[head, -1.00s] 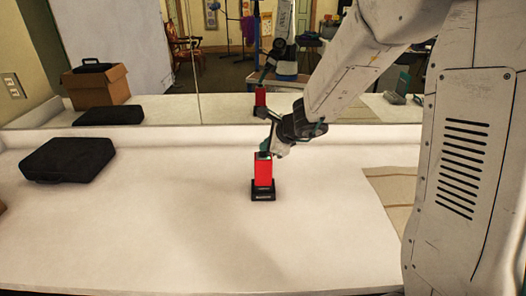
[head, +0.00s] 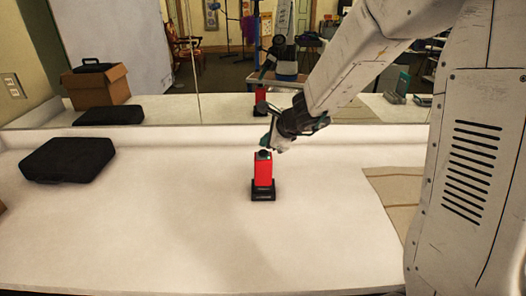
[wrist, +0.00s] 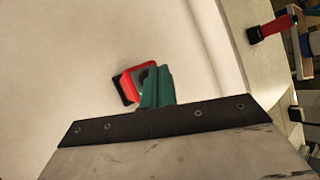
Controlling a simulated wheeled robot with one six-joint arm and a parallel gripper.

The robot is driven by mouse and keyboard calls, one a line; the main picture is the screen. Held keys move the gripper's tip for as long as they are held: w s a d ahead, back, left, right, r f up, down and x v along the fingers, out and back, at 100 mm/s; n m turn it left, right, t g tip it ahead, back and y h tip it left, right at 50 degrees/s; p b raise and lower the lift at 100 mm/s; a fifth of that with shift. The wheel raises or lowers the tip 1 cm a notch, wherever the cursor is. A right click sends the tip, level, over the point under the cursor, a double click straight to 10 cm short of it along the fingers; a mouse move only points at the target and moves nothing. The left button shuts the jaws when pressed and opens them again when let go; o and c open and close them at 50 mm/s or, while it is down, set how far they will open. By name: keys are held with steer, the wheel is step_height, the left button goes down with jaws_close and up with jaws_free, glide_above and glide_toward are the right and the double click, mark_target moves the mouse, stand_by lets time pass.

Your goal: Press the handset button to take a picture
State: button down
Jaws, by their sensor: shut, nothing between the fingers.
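The handset (head: 263,172) is a red upright block on a black base, standing on the white table. Its dark top (head: 263,154) shows a small green light. My gripper (head: 270,146) is shut and empty, its tips just above and slightly right of the handset's top; a small gap seems to be there, but contact is hard to judge. In the wrist view the teal fingers of my gripper (wrist: 155,88) are together and cover part of the red handset (wrist: 127,86). The green light shows beside the fingers.
A black case (head: 68,160) lies at the left of the table. A beige mat (head: 393,190) lies at the right. A mirror (head: 225,85) along the back reflects the room, a cardboard box and the handset. The table in front of the handset is clear.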

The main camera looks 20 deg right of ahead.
mark_target(266, 153)
steer(key=shift+r, duration=2.5)
steer(key=s+a+n+g+y, duration=0.1)
steer(key=s+a+n+g, duration=0.15)
steer(key=s+n, duration=0.5)
steer(key=s+a+n+g+y, duration=0.1)
steer(key=s+a+n+g, duration=0.15)
steer(key=s+n, duration=0.5)
steer(key=s+d+r+n+g+h, duration=0.1)
steer(key=s+d+r+n+h, duration=0.1)
steer(key=s, duration=0.9)
steer(key=s+d+r+n+g+h, duration=0.1)
steer(key=s+d+n, duration=0.4)
steer(key=s, duration=0.6)
steer(key=r+h, duration=0.1)
steer(key=h, duration=0.1)
steer(key=shift+d+r+h, duration=0.2)
steer(key=shift+r+h, duration=0.2)
steer(key=shift+s, duration=0.15)
